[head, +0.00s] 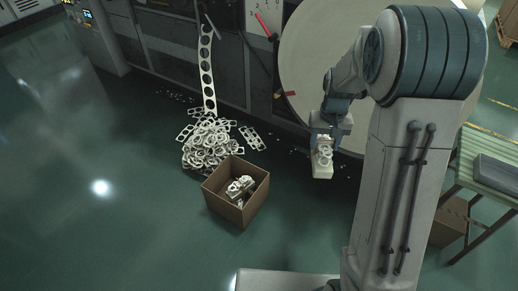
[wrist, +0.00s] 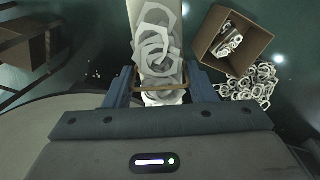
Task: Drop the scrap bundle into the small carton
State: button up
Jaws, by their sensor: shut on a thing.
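The scrap bundle (head: 323,158) is a pale block with ring-shaped scrap on its face. It hangs in my gripper (head: 324,136), to the right of the small carton and clear of the floor. In the wrist view the bundle (wrist: 158,45) sits between the two blue fingers of my gripper (wrist: 160,85), which are shut on it. The small carton (head: 222,203) is a brown open box on the floor, with some scrap pieces inside. In the wrist view the carton (wrist: 213,30) shows at the upper right, apart from the bundle.
A heap of loose ring scrap (head: 208,143) lies behind the carton, below a hanging perforated strip (head: 207,75). A machine with a large pale disc stands behind. A green slatted table (head: 490,165) is at the right, with another brown box (head: 448,222) under it. The floor left of the carton is clear.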

aim_at(240, 180)
jog(key=u, duration=0.05)
jog(key=i, duration=1.1)
jog(key=u, duration=0.9)
